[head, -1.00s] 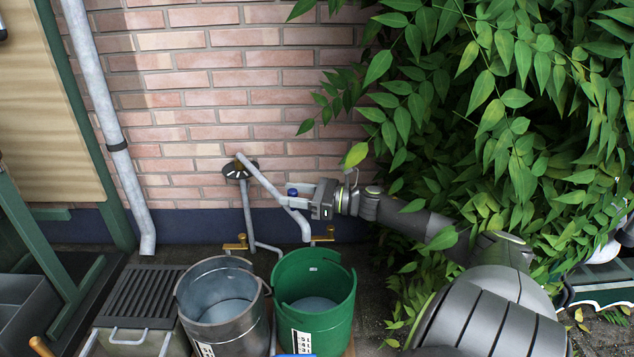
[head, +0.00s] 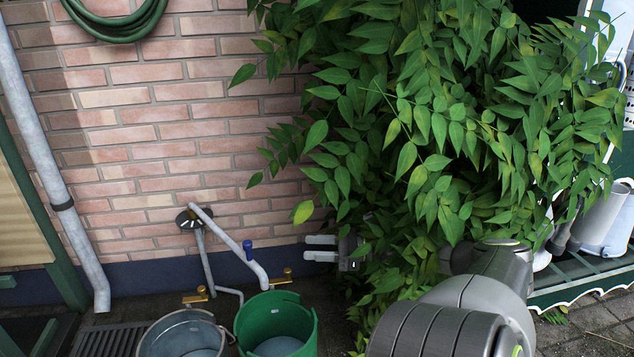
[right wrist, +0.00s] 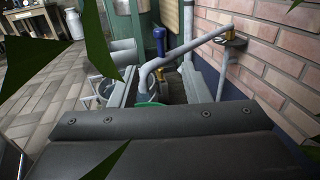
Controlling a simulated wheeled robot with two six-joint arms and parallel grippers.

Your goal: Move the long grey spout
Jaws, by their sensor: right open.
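The long grey spout (head: 228,237) runs from a dark round fitting (head: 188,218) on the brick wall, slanting down to the right. Its bent end hangs over the green bucket (head: 270,325). A blue knob (head: 248,246) stands on the spout near the bend. My right gripper (head: 308,248) is open and empty, to the right of the spout with a gap between them. In the right wrist view the spout (right wrist: 185,48) and its bent end show ahead, between the open fingers (right wrist: 163,88). My left gripper is not in view.
A metal bucket (head: 180,335) stands left of the green one. Two brass taps, left (head: 195,295) and right (head: 281,277), sit low by the wall. Dense leaves (head: 430,120) hang around my right arm. A downpipe (head: 50,160) runs down the wall at left.

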